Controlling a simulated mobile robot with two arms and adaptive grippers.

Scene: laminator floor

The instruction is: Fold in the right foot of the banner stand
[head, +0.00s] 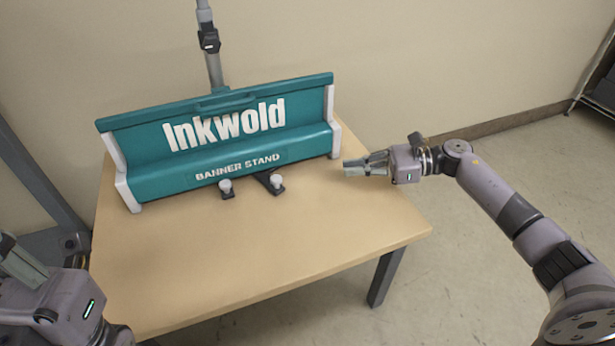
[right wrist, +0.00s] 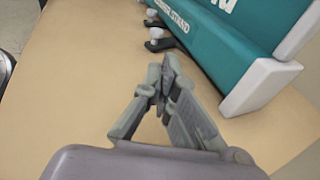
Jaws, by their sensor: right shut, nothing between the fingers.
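The teal banner stand (head: 228,147) with white end caps lies along the back of the table. Its right foot (head: 272,182), a dark bar with a pale round knob, sticks out at a slant from under the front edge. The left foot (head: 226,189) shows its knob close by. In the right wrist view the right foot (right wrist: 158,41) lies beyond my fingertips, apart from them. My right gripper (head: 352,168) is shut and empty, just right of the stand's right end cap. My left gripper (head: 18,262) is at the lower left, partly cut off; its jaw state is unclear.
The wooden table (head: 270,255) is bare in front of the stand, and its right edge lies beneath my right forearm's side. A grey pole (head: 213,65) rises behind the stand. The wall is close behind the table. Open floor (head: 480,260) lies to the right.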

